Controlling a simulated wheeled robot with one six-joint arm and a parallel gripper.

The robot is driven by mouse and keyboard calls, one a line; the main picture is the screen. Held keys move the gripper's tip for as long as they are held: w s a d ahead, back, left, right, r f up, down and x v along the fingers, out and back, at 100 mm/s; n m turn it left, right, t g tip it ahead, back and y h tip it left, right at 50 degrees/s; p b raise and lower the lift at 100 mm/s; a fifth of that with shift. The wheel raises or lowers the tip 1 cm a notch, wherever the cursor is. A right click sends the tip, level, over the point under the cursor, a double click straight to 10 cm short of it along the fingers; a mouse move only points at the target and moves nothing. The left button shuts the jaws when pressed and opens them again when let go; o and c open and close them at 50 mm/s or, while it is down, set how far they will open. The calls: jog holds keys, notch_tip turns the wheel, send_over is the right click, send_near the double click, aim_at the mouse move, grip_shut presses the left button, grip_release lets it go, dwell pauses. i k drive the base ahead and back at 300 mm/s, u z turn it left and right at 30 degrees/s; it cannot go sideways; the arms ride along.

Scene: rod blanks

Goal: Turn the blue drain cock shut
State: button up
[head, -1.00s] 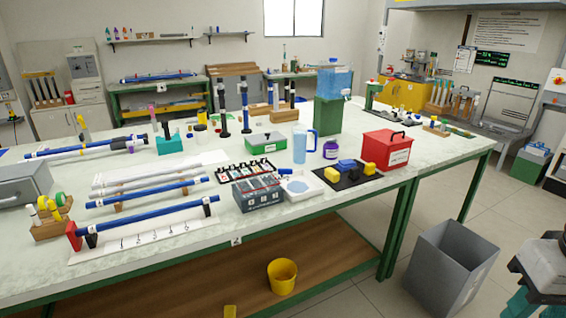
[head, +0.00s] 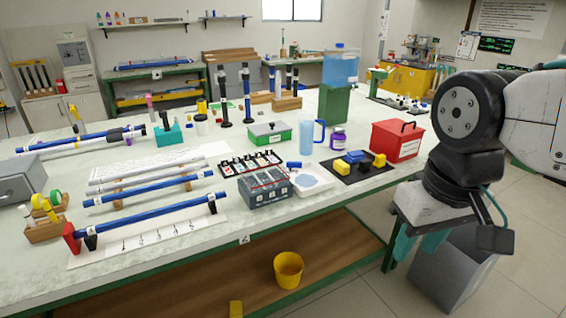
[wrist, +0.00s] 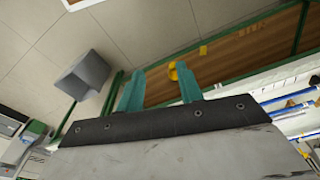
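A clear blue water container (head: 341,66) stands on a green stand (head: 334,104) at the back right of the bench in the head view. A small pale fitting shows low on its right side, but it is too small to tell a blue cock or how it is turned. My gripper (head: 418,247) is at the right, in front of the bench's right end and over the grey bin, well away from the container. Its teal fingers point down. In the wrist view my gripper (wrist: 158,80) has its two fingers apart with nothing between them. The container is not in the wrist view.
A red box (head: 396,141), a blue jug (head: 306,137) and a purple-labelled jar (head: 338,138) stand before the green stand. A grey bin (head: 462,272) is on the floor below my gripper. A yellow bucket (head: 288,270) sits on the lower shelf.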

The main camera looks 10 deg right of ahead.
aim_at(290, 165)
jog(key=i, duration=1.2)
jog(key=z, duration=0.1)
